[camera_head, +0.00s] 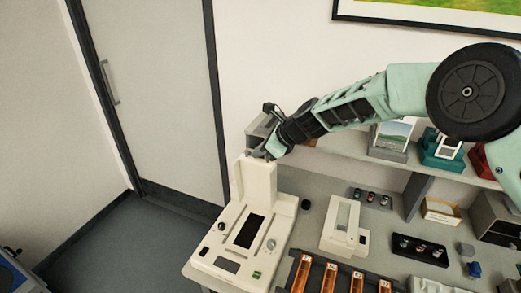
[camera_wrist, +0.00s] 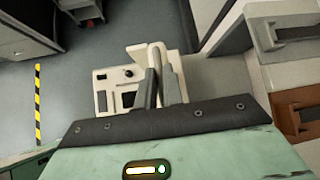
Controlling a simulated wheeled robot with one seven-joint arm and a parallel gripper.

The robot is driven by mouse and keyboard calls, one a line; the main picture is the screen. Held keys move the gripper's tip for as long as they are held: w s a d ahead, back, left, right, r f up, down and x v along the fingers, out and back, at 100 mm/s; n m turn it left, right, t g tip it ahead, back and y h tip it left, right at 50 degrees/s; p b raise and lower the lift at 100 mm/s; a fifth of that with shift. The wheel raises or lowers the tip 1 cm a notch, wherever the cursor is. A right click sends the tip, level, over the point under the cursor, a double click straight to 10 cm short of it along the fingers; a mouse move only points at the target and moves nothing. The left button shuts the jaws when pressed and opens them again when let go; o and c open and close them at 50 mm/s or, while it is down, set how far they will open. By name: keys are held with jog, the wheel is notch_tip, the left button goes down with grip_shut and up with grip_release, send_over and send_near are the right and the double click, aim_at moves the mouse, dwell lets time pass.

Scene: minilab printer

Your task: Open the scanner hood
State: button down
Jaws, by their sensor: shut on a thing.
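The scanner is a cream machine (camera_head: 213,247) at the left end of the bench in the head view, with a dark window, knobs and a green button on top. Its hood (camera_head: 257,185) stands raised, roughly upright, at the back of the body. My gripper (camera_head: 267,155) is at the hood's top edge, coming from the upper right. In the wrist view the two grey fingers of my gripper (camera_wrist: 160,88) are closed around a pale part of the hood (camera_wrist: 155,52), and the scanner body (camera_wrist: 103,76) lies beyond. The fingers partly hide the body.
A smaller cream device (camera_head: 342,228) stands right of the scanner. A dark rack with orange strips (camera_head: 330,275) is at the front. A shelf (camera_head: 345,157) with framed pictures runs behind. The door (camera_head: 152,90) and open floor are on the left.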

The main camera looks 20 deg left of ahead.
jog(key=shift+f, duration=0.1)
jog(key=c, duration=1.5)
grip_release()
jog(key=b+v, duration=0.6)
jog(key=v, duration=1.1)
jog(key=shift+d+r, duration=0.1)
jog(key=shift+r, duration=0.1)
jog(key=shift+s, duration=0.1)
